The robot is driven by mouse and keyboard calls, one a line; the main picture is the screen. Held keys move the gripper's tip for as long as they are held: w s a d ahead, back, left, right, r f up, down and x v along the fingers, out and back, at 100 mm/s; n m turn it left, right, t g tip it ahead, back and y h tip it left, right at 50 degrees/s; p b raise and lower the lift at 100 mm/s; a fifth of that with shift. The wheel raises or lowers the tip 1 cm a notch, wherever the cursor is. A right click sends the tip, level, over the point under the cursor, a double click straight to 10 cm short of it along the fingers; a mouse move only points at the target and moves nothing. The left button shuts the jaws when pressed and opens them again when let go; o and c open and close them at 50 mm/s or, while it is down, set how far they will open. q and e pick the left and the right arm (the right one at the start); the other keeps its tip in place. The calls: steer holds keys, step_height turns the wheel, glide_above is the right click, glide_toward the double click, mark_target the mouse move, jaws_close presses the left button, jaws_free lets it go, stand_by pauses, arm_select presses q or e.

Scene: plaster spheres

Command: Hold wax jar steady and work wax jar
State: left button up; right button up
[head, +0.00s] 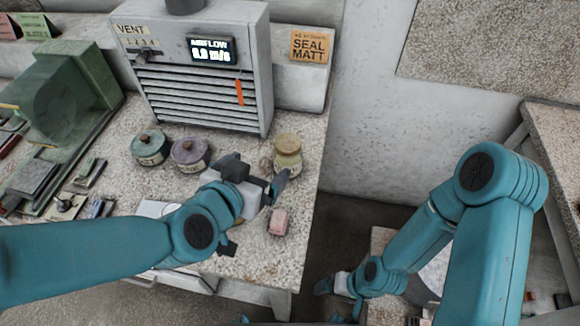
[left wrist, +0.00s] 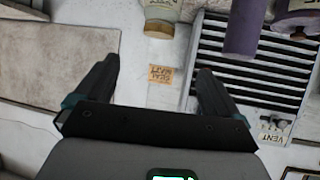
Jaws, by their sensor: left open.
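A jar with a yellowish lid and pale body (head: 288,152), which I take for the wax jar, stands upright near the bench's right edge. It also shows in the left wrist view (left wrist: 160,18), cut off at the top. My left gripper (head: 256,176) is open and empty, just in front and left of this jar, apart from it. Its spread fingers also show in the left wrist view (left wrist: 155,88). My right gripper (head: 335,287) hangs low, beyond the bench's right side; its fingers are too small to read.
A green-lidded jar (head: 149,147) and a purple jar (head: 190,154) stand left of my left gripper. A grey vent box (head: 205,75) stands behind. A small pink block (head: 278,222) lies near the bench's front right. A green machine (head: 72,95) fills the left.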

mark_target(284, 150)
arm_select(q)
steer(key=b+x, duration=0.1)
steer(key=x, duration=0.6)
steer(key=f+b+x, duration=0.1)
steer(key=x, duration=0.2)
steer(key=shift+f+b, duration=0.2)
steer(key=shift+b, duration=0.1)
steer(key=x, duration=0.6)
steer(key=shift+w+d+r, duration=0.1)
steer(key=shift+w+r, duration=0.1)
steer(key=shift+s, duration=0.1)
steer(key=c, duration=1.7)
